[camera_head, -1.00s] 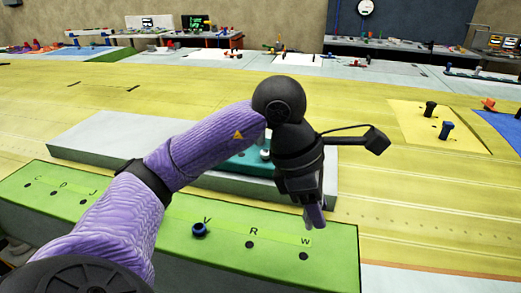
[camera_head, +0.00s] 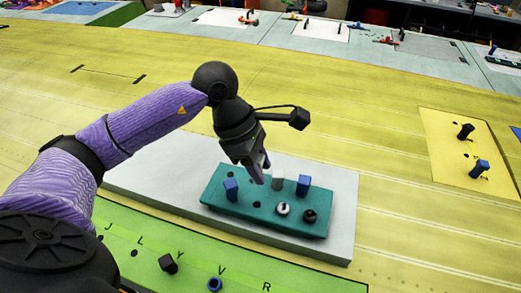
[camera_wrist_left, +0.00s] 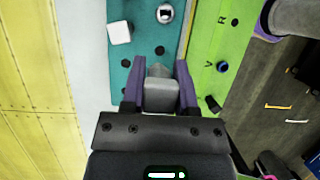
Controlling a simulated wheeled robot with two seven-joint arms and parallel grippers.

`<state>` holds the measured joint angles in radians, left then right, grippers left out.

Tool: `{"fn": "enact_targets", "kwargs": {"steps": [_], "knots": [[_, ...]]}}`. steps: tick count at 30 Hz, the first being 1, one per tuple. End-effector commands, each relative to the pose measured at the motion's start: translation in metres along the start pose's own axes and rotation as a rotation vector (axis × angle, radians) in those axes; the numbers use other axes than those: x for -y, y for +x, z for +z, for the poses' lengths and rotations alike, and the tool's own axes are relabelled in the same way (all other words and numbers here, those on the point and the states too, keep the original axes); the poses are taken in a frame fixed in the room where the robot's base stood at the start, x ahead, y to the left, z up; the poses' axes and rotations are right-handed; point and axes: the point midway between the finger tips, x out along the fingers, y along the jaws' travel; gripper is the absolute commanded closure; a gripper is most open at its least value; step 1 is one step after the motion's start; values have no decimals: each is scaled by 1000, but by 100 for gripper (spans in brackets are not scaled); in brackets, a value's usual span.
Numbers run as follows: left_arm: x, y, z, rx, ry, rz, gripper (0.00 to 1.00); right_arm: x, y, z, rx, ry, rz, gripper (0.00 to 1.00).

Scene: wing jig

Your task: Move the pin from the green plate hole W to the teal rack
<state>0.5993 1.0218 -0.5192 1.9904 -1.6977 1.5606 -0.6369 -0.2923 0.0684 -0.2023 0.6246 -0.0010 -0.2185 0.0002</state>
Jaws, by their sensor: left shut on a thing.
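My left gripper (camera_head: 258,172) is shut on a grey pin (camera_wrist_left: 161,97). The pin shows between the purple fingers in the left wrist view and is hard to make out in the head view. The gripper is over the teal rack (camera_head: 214,205), near its far long side. The rack holds blue pins, a white block-headed pin (camera_head: 278,176), a round silver-white pin (camera_head: 283,208) and a black pin (camera_head: 310,215); some of its holes are empty. My right gripper is not in view.
The rack lies on a grey slab (camera_head: 335,210). A dark pin (camera_head: 168,263) and a blue ring-like pin (camera_head: 214,284) stand on the green plate. A yellow plate (camera_head: 447,135) with two pins lies at the right. The yellow floor beyond the slab is clear.

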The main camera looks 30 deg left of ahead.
Motion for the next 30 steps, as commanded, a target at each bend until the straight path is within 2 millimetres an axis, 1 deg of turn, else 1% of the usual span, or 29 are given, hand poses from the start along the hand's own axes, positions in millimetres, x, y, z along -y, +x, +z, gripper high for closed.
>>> {"fn": "enact_targets", "kwargs": {"steps": [1, 5, 9, 15, 18, 30], "knots": [[1, -1, 0, 0, 3, -3, 100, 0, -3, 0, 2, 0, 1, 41], [1, 8, -3, 0, 5, -4, 100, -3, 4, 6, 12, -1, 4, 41], [1, 24, -10, 0, 4, -4, 100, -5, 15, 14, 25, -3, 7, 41], [1, 51, -21, 0, 4, -4, 100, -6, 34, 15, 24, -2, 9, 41], [1, 60, -24, 0, 4, -3, 100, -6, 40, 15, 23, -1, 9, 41], [1, 60, -25, 0, 4, -1, 100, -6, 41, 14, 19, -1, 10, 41]]}}
